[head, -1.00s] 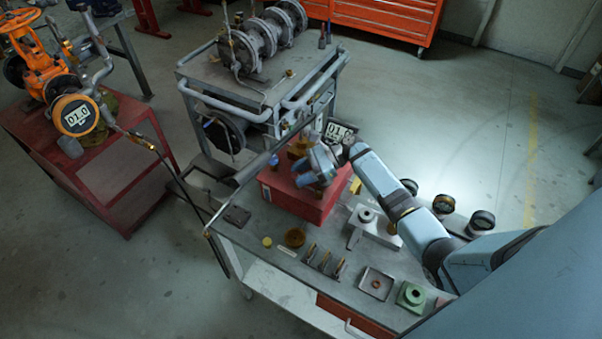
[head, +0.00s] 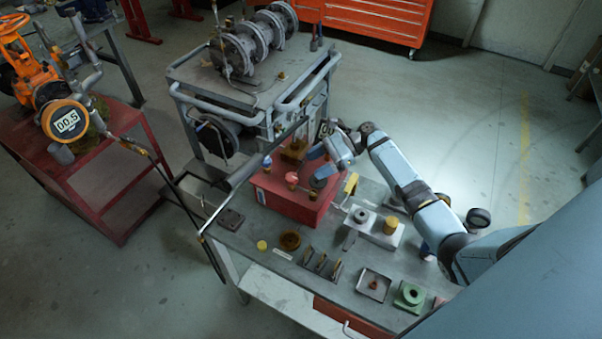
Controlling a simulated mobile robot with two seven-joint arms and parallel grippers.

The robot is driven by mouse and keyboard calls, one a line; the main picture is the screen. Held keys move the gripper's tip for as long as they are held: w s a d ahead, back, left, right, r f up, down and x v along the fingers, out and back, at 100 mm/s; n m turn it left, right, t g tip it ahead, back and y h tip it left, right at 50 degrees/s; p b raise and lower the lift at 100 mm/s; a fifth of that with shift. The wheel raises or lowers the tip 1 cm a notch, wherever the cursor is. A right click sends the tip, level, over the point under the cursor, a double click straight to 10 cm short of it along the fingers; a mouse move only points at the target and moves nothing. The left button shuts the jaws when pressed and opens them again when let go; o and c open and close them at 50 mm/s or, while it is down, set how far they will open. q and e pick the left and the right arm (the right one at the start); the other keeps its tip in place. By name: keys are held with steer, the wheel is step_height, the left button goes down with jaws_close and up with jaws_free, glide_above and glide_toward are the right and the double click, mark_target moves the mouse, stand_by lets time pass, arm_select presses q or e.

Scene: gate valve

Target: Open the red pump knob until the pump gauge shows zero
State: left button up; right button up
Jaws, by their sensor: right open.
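The red pump box (head: 285,202) stands on the grey workbench. The small red knob (head: 292,179) is upright on its top and in plain sight. My right gripper (head: 314,167) is open and empty, over the right part of the box, to the right of the knob and apart from it. The pump gauge (head: 325,128) is behind my right wrist, mostly hidden, and its reading is not legible. The gauge on the orange valve (head: 67,122) reads 00.5. My left gripper is out of view.
A blue-topped knob (head: 267,162) and a yellow lever (head: 351,183) flank the red knob. A hose (head: 190,200) runs from the valve to the bench. A grey cart (head: 250,90) stands behind. Trays and small parts lie along the front of the bench.

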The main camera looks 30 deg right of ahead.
steer(key=v, duration=0.6)
steer(key=shift+b, duration=0.4)
steer(key=shift+s+d, duration=0.1)
steer(key=shift+d, duration=0.05)
